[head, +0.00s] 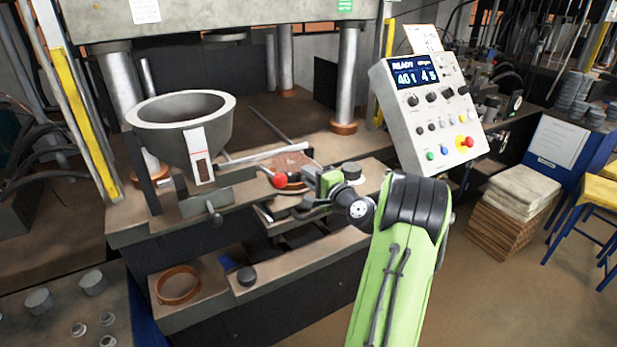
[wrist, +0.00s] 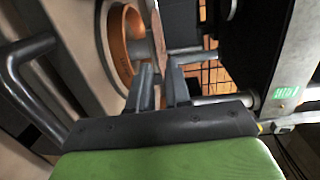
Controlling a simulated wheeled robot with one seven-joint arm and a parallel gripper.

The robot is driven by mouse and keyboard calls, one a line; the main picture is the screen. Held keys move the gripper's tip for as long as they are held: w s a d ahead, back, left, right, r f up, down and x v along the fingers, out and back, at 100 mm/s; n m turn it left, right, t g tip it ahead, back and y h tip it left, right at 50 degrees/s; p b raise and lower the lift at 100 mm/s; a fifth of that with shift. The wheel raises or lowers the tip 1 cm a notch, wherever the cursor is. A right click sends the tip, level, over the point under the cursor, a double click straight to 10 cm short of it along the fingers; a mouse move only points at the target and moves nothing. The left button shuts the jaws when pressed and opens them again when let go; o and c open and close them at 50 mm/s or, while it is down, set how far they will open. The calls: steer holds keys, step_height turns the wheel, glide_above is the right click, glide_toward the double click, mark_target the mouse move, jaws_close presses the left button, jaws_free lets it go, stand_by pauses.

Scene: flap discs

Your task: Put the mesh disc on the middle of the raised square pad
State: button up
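My gripper (head: 312,180) reaches in from the right at the front of the press bed. In the wrist view its two fingers (wrist: 163,85) are close together, with a thin brownish edge between them. I take this to be the mesh disc (wrist: 157,30), seen edge-on. In the head view a brown speckled flat piece (head: 291,161) shows just beyond the fingertips, above a round copper-rimmed base. I cannot tell clearly where the disc ends and the raised square pad begins; the fingers and a red knob (head: 280,181) partly cover this spot.
A large grey bowl (head: 180,135) with a pale rim stands left of the gripper. A control box (head: 428,112) stands to the right. Steel columns (head: 347,75) rise behind. A copper ring (head: 178,285) lies on the lower front shelf. Stacked pale sheets (head: 525,190) sit at right.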

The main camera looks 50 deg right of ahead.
steer(key=shift+s+a, duration=0.1)
steer(key=shift+s, duration=0.05)
steer(key=o, duration=0.6)
steer(key=shift+c, duration=0.2)
steer(key=b+v, duration=0.2)
steer(key=v, duration=1.3)
steer(key=shift+s, duration=0.4)
steer(key=shift+a, duration=0.1)
